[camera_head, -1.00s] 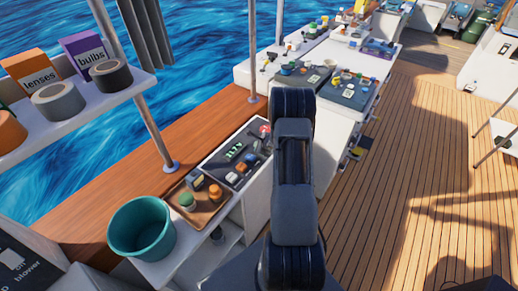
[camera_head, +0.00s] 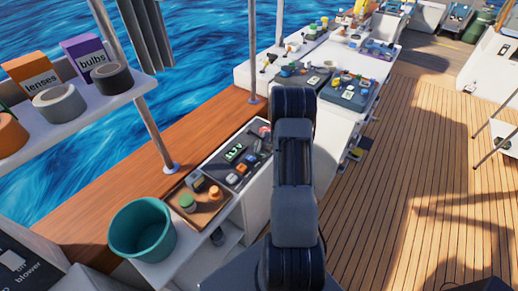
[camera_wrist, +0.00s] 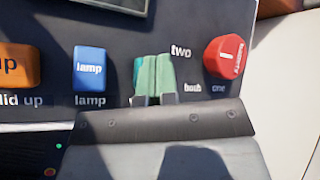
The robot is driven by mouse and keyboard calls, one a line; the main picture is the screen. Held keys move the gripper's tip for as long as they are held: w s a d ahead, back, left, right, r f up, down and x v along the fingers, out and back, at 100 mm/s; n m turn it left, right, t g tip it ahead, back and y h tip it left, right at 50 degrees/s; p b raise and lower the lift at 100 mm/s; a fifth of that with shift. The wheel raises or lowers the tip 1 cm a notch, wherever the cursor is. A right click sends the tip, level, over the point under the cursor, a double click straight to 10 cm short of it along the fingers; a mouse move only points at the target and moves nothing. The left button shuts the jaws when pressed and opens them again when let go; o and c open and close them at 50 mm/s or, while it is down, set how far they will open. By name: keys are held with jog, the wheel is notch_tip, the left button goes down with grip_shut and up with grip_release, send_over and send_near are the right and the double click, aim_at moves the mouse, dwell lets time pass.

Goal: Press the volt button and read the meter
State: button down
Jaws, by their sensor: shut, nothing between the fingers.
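In the wrist view my gripper (camera_wrist: 153,85) is shut, its two green-tipped fingers side by side against the dark panel (camera_wrist: 200,18). A teal volt button (camera_wrist: 138,74) shows as a sliver behind the left fingertip; the fingers hide the rest and most of its label. I cannot tell how far it is pushed in. In the head view the meter (camera_head: 235,153) shows lit green characters, the last like a "v"; the digits are too small to read surely. The wrist view shows only the meter's dark lower edge (camera_wrist: 115,4). My arm hides the gripper in the head view.
A blue lamp button (camera_wrist: 90,68) and an orange button (camera_wrist: 18,66) sit left of the fingers. A red battery knob (camera_wrist: 226,57) sits close on the right. A wooden tray (camera_head: 180,212) and teal bucket (camera_head: 142,230) stand nearer along the counter.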

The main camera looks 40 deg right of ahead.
jog(key=shift+r, duration=0.5)
jog(key=shift+r, duration=0.1)
jog(key=shift+r+p, duration=1.45)
jog(key=shift+r, duration=1)
jog(key=shift+w+a, duration=0.1)
